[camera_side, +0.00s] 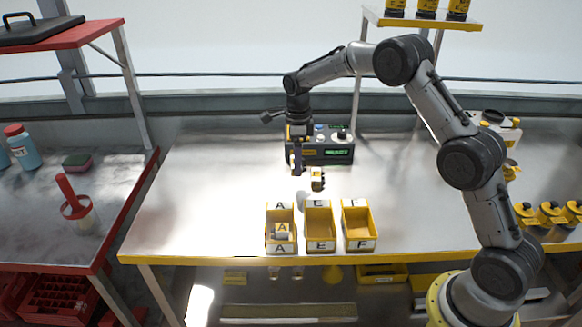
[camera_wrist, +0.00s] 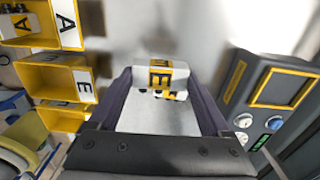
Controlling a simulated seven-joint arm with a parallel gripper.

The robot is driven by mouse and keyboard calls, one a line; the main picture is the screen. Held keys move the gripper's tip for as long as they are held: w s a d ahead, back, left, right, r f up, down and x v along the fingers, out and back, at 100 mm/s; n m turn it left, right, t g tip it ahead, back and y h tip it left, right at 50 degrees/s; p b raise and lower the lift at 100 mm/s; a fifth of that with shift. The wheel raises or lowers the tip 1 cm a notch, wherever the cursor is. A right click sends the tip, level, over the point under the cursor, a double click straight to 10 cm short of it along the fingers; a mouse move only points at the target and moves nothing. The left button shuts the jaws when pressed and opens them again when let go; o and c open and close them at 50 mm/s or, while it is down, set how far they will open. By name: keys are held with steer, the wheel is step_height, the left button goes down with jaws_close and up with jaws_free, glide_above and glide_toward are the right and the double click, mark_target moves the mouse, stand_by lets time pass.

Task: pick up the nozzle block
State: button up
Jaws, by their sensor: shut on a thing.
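The nozzle block (camera_wrist: 160,77) is white with a yellow band and a black letter E, and sits between my fingertips in the wrist view. In the side view the block (camera_side: 317,180) shows small at the lower end of my gripper (camera_side: 307,176). My gripper (camera_wrist: 160,84) is shut on it, one finger on each side. The block appears to be above the bench, behind the bins; its exact height is hard to tell. The block's underside is hidden.
Yellow bins marked A (camera_side: 280,246), E (camera_side: 320,246) and F (camera_side: 360,244) stand at the bench's front edge. Bin A holds a block marked A (camera_side: 282,231). A dark control box (camera_side: 330,152) stands behind my gripper. The bench (camera_side: 200,190) left of the bins is clear.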

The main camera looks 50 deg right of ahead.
steer(key=s+a+r, duration=0.2)
steer(key=s+r, duration=0.4)
steer(key=s, duration=0.5)
steer(key=w+a+n, duration=0.1)
steer(key=a+n, duration=0.1)
steer(key=n, duration=0.9)
steer(key=w+a+r+n, duration=0.1)
steer(key=w+a+n, duration=0.1)
steer(key=n, duration=1)
steer(key=shift+a+r, duration=0.3)
steer(key=shift+a, duration=0.3)
steer(key=shift+w, duration=0.1)
